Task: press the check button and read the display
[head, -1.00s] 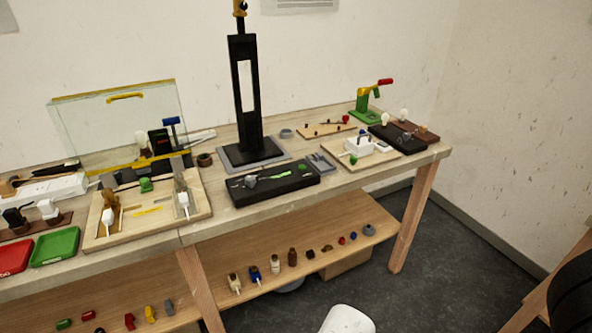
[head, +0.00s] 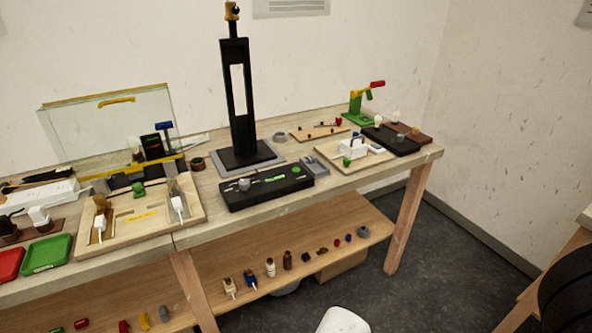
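A wooden board (head: 160,222) at the left of the bench carries a clear guard panel (head: 105,125) with a yellow handle. Behind its yellow bar stands a small black box (head: 152,146), possibly the display; I cannot read anything on it. A green knob-like part (head: 138,189) sits on the board and may be the check button; I cannot tell. A blue-topped T-shaped lever (head: 164,127) stands beside the black box. My gripper is not in view; only a white rounded part, probably of my arm, shows at the bottom edge.
Red (head: 9,263) and green (head: 47,253) trays lie at the left. The lower shelf (head: 295,238) holds several small parts.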

